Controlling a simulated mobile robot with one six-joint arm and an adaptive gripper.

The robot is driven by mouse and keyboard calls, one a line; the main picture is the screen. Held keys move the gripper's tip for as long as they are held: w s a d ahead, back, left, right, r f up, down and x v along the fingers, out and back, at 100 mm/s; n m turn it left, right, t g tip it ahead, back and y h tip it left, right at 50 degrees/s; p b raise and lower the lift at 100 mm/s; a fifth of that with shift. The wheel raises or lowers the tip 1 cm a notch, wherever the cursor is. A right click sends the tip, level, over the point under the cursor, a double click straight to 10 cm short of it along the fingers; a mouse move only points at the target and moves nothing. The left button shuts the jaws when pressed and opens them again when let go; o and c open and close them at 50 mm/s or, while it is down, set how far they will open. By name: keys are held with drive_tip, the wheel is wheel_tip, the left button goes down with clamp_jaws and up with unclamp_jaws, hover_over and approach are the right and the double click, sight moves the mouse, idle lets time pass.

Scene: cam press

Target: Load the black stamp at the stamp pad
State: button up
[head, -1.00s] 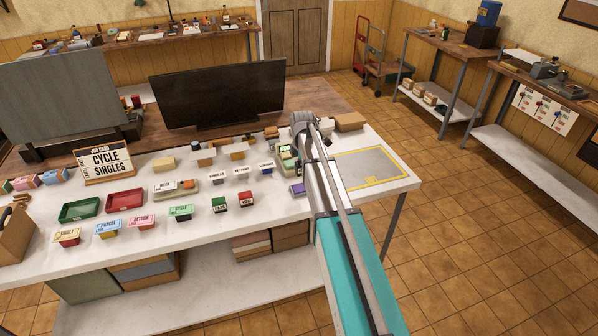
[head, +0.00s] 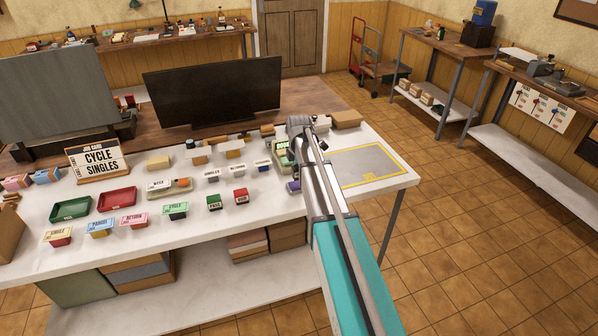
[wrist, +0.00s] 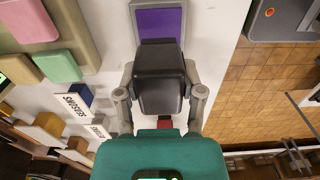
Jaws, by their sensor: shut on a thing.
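My gripper (wrist: 160,78) is shut on the black stamp (wrist: 160,92), a dark rounded block between its two grey fingers in the wrist view. The stamp pad (wrist: 159,22), a purple rectangle in a grey frame, lies just past the stamp at the top of the wrist view. The stamp overlaps its near edge in the picture; I cannot tell whether they touch. In the head view the purple pad (head: 293,187) shows beside my arm, partly covered by it. The stamp and fingertips are hidden there behind my arm.
A yellow-edged grey mat (head: 372,166) lies right of my arm. Small label signs (head: 238,169) and coloured stamps (head: 175,211) stand to the left. A dark monitor (head: 213,92) stands behind. The wrist view shows pink and green blocks (wrist: 57,65) at left and the table edge at right.

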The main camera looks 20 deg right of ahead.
drive_tip(key=shift+f+b, duration=0.9)
drive_tip(key=shift+f, duration=0.3)
drive_tip(key=shift+s+f+b, duration=0.1)
drive_tip(key=shift+f+b, duration=0.4)
drive_tip(key=shift+b, duration=0.1)
idle(1.9)
drive_tip(key=shift+r+p, duration=3.5)
drive_tip(key=shift+p, duration=0.1)
